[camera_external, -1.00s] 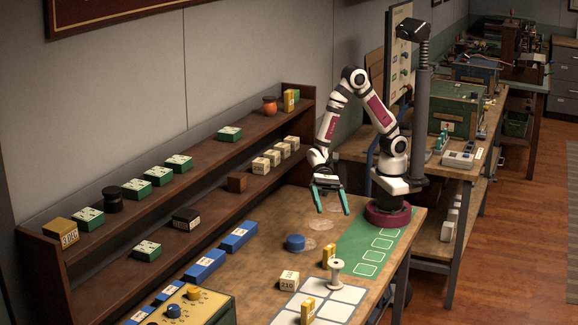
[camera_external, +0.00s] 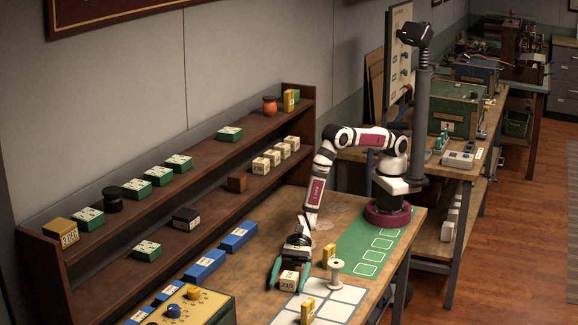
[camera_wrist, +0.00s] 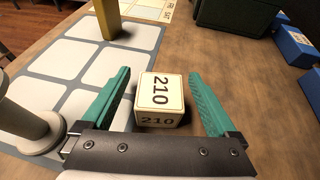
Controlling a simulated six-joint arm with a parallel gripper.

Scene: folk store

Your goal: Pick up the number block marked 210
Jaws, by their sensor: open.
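The cream number block marked 210 (camera_external: 288,281) sits on the wooden table beside the white-squared mat (camera_external: 340,297). In the wrist view my gripper (camera_wrist: 160,85) is open, one finger on each side of the block.
A white spool (camera_external: 336,275) and a yellow block (camera_external: 328,256) stand close to the right of my gripper. Another yellow block (camera_external: 307,311) stands on the mat. Blue blocks (camera_external: 205,265) lie along the left side of the table, before the shelf.

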